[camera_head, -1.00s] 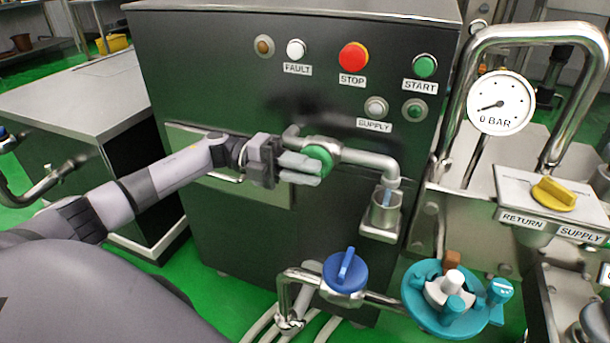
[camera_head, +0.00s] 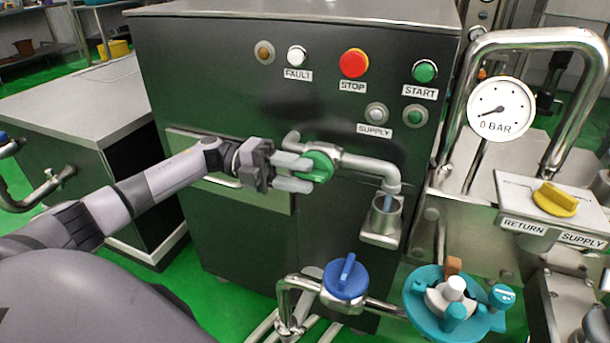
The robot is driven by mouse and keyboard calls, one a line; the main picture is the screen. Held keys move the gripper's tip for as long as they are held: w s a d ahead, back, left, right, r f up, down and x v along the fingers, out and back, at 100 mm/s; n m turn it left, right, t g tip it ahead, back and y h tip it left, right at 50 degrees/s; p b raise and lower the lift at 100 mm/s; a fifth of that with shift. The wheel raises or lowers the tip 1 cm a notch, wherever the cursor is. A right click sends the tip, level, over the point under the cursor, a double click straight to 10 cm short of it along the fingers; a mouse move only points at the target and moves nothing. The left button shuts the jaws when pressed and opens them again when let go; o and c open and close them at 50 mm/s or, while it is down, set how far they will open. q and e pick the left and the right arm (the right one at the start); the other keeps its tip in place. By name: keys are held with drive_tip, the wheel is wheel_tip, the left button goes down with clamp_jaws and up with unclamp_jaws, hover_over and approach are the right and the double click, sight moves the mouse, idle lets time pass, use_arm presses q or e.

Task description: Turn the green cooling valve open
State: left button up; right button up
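The green cooling valve (camera_head: 318,168) is a round green knob on a bent silver pipe in front of the dark cabinet. My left gripper (camera_head: 300,174) comes in from the left, with its two grey fingers at the knob's left side. The fingers are apart, one above the other, with the near edge of the knob seemingly between their tips. I cannot tell whether they touch it. My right gripper does not show.
The dark cabinet (camera_head: 250,90) carries a red STOP button (camera_head: 354,63) and a green START button (camera_head: 424,72). A blue valve (camera_head: 346,276) sits below the green one. A teal round part (camera_head: 430,318), a gauge (camera_head: 501,109) reading 0 BAR and a yellow knob (camera_head: 555,199) are at right.

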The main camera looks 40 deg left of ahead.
use_arm(q)
drive_tip(key=v, duration=0.5)
drive_tip(key=shift+a, duration=0.25)
idle(0.3)
